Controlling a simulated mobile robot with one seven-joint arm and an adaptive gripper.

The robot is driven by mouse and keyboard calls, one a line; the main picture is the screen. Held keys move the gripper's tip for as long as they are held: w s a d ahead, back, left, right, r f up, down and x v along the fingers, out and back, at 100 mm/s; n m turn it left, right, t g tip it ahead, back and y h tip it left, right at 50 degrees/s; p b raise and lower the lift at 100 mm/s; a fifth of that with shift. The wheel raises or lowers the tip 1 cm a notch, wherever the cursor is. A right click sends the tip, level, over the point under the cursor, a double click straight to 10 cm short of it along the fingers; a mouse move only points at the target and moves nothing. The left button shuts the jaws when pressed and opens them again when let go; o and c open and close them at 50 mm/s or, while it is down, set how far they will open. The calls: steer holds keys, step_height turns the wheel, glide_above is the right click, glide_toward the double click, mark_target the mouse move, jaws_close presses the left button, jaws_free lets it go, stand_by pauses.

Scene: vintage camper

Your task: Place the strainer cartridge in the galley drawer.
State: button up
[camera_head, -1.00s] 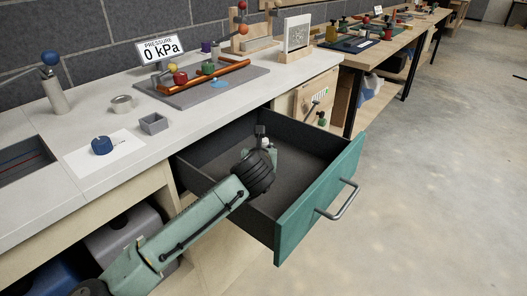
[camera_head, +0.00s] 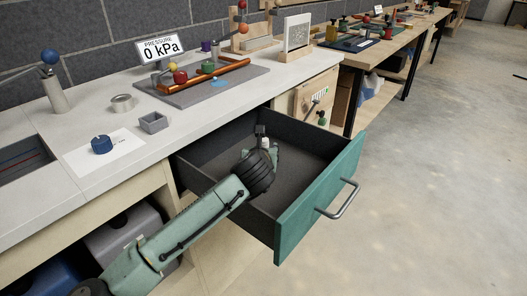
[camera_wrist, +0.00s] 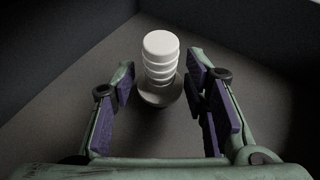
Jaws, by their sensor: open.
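The strainer cartridge (camera_wrist: 160,58), a white ribbed cylinder with a grey flanged base, stands upright on the drawer floor in the wrist view. My gripper (camera_wrist: 160,82) is open, with a padded finger on each side of the cartridge and a visible gap on both sides. The galley drawer (camera_head: 318,203) is pulled out, with a teal front and a dark grey inside. In the head view my gripper (camera_head: 272,148) is down inside the drawer, and my wrist hides most of what is there.
The drawer's walls rise around my gripper, and its silver handle (camera_head: 338,201) juts out in front. The worktop above holds a blue knob (camera_head: 102,145), a small grey square box (camera_head: 153,123) and a pressure display (camera_head: 163,48). The drawer floor toward the right is clear.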

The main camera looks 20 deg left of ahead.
steer(key=b+v, duration=0.2)
steer(key=v, duration=1)
steer(key=shift+r, duration=0.15)
